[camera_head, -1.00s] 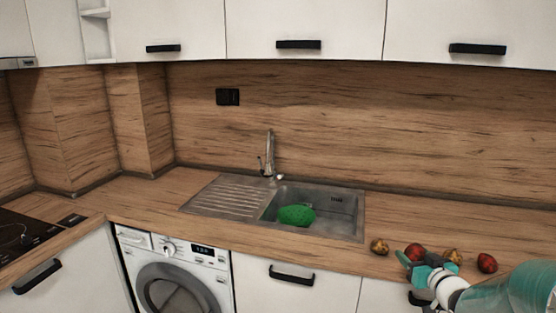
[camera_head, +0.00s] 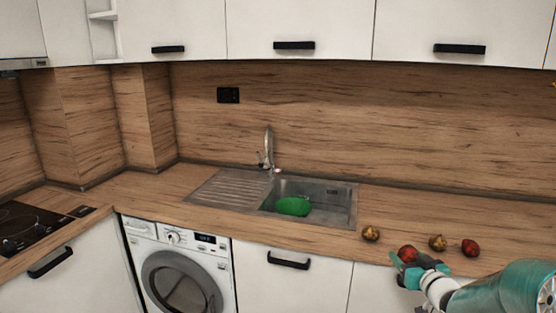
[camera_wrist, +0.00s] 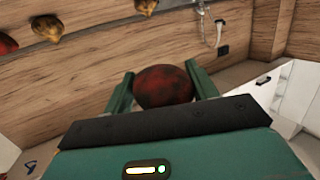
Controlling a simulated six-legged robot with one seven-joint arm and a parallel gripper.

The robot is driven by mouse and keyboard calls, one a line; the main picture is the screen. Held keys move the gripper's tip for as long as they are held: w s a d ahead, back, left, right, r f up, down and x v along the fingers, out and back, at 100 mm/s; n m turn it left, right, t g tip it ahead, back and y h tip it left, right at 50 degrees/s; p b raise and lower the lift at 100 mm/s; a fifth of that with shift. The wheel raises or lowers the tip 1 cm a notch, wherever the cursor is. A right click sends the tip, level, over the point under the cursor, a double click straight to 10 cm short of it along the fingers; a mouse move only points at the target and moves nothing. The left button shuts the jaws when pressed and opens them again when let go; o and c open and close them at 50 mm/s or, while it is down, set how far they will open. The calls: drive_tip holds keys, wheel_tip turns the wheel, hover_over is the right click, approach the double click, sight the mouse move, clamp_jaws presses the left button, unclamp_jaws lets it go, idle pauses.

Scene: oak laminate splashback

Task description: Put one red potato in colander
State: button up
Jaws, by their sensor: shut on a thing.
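My gripper (camera_head: 408,264) is shut on a dark red potato (camera_head: 407,253) near the front edge of the counter, right of the sink. In the wrist view the held potato (camera_wrist: 163,87) sits between the two green fingers. I cannot tell its exact height above the counter. The green colander (camera_head: 293,206) sits in the sink basin, left of and beyond my gripper. Another red potato (camera_head: 470,248) lies on the counter to the right of my gripper.
Two yellow-brown vegetables (camera_head: 371,233) (camera_head: 438,242) lie on the counter around my gripper. The steel sink (camera_head: 345,212) has a drainboard on its left and a faucet (camera_head: 268,152) at its back. Bare counter lies between the nearest vegetable and the sink.

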drive_tip(key=w+a+f, duration=0.2)
drive_tip(key=a+f, duration=0.9)
drive_tip(key=f, duration=0.1)
drive_tip(key=s+a+f+h, duration=0.1)
drive_tip(key=s+a+f, duration=0.2)
drive_tip(key=f, duration=0.4)
drive_tip(key=s+a+f+m, duration=0.1)
drive_tip(key=s+a+f, duration=0.2)
drive_tip(key=a+f, duration=0.3)
drive_tip(key=shift+s+f+h, duration=0.35)
drive_tip(key=shift+f+h, duration=0.05)
drive_tip(key=shift+f, duration=0.05)
